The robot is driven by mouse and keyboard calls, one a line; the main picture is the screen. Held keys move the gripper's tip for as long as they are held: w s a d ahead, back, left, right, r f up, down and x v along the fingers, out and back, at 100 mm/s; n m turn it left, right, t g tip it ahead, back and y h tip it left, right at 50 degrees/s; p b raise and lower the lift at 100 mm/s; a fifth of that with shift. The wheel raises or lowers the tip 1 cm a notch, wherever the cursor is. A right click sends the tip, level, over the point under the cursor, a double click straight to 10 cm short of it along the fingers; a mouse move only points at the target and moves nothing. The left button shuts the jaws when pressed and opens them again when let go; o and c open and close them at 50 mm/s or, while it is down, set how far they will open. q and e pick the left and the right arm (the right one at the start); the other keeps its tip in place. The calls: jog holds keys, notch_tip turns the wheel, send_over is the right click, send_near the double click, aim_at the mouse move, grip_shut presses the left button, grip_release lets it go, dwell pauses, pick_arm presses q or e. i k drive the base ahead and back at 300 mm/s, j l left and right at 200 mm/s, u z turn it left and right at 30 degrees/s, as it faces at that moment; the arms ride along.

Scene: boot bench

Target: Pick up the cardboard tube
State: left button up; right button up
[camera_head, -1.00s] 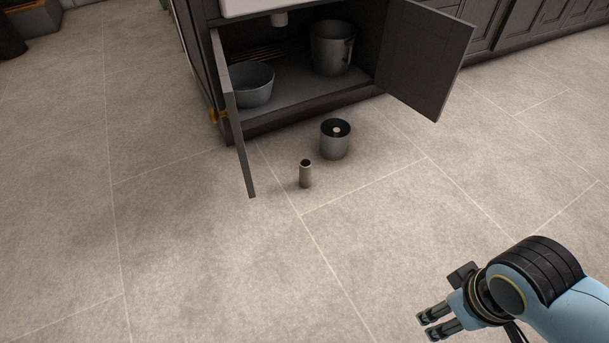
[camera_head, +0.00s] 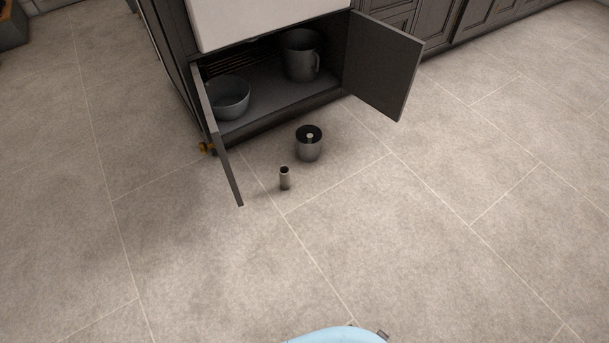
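Only a light blue piece of my arm shows at the bottom edge, well apart from the tube. Neither gripper's fingers can be made out.
The cabinet (camera_head: 268,109) has both doors open; the left door (camera_head: 222,150) juts out beside the tube, the right door (camera_head: 385,66) stands farther off. Inside are a metal bowl (camera_head: 229,98) and a metal pot (camera_head: 300,56). The floor in front is clear.

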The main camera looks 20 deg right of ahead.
aim_at(284, 173)
jog(key=i+j+z, duration=0.25)
jog(key=z, duration=0.2)
jog(key=i+j+z, duration=0.2)
jog(key=z, duration=0.3)
jog(key=j, duration=0.1)
